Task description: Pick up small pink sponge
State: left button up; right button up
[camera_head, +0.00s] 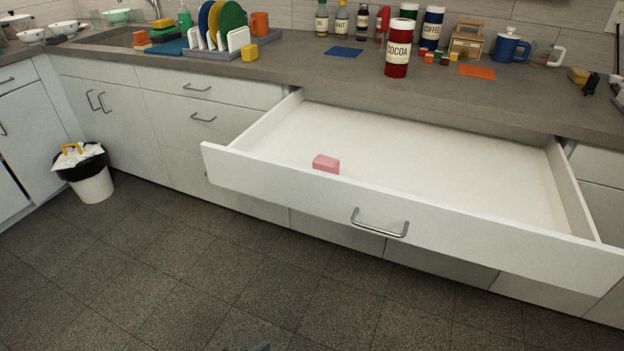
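The small pink sponge (326,163) lies inside the open drawer (420,225), close to the inner side of its front panel and left of the handle (380,223). The front panel hides the sponge's lower part.
The drawer sticks far out from the counter (290,72) and is otherwise empty. A cocoa canister (398,48) stands near the counter edge above it. A yellow sponge (249,52) lies by the dish rack. A trash bin (92,185) stands left on open floor.

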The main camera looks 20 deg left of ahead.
aim_at(322, 162)
jog(key=u, duration=2.2)
jog(key=i, duration=1.3)
jog(key=z, duration=1.65)
